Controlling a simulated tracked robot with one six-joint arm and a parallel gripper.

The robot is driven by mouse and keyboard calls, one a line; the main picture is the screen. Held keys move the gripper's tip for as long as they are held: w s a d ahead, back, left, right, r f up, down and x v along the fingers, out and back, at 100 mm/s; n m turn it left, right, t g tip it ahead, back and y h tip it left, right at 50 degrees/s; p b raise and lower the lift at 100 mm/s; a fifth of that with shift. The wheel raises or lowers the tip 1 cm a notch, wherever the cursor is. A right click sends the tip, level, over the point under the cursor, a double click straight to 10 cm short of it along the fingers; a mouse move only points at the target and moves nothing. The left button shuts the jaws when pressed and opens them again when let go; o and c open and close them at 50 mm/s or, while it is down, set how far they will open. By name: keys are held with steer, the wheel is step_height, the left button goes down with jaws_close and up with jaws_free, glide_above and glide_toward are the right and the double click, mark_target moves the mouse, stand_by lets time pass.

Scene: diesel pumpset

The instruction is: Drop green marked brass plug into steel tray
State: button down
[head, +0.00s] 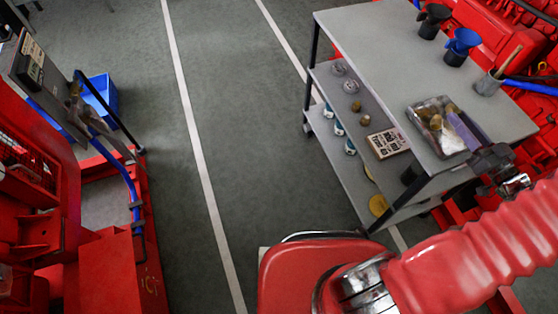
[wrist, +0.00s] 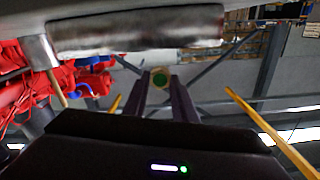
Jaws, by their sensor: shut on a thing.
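The steel tray (head: 411,113) sits on the grey top of the cart, at right in the head view. Brownish and white items show inside it. My gripper (head: 455,116) reaches across the tray in the picture from the right. Its fingers, also seen in the wrist view (wrist: 168,85), are shut on a small round brass plug with a green face (wrist: 160,78). In the head view the brass plug (head: 452,109) appears at the fingertips, over the tray's far part. Its height above the tray is hard to tell. My fingers hide part of the tray.
Black (head: 433,20) and blue (head: 462,46) funnels and a grey cup (head: 488,84) stand on the cart top (head: 385,60). The lower shelf holds several small parts and a box (head: 388,142). Red machinery lies behind and at left. The floor aisle (head: 250,150) is clear.

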steer(key=c, duration=1.4)
jaws_free()
steer(key=v, duration=1.3)
steer(key=shift+s+d, duration=0.1)
steer(key=shift+s, duration=0.3)
